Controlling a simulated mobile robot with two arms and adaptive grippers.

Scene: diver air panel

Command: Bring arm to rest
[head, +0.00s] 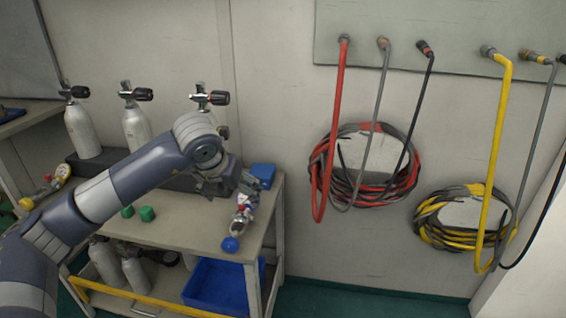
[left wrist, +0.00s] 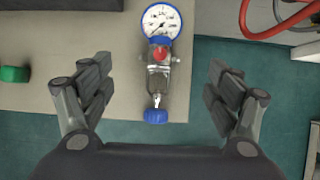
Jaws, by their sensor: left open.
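My left arm reaches in from the left in the head view, and its gripper (head: 232,184) is over the right end of the bench. In the left wrist view the left gripper (left wrist: 157,88) is open, with its two fingers wide apart and nothing between the pads. A regulator with a blue-rimmed gauge (left wrist: 161,22), a red part and a blue knob (left wrist: 156,116) lies on the bench below it. The regulator also shows in the head view (head: 240,222), apart from the fingers as far as I can tell. My right gripper is not in view.
A blue bin (head: 217,287) is on the lower shelf. Red (head: 330,150) and yellow (head: 494,150) hoses hang on the right wall.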

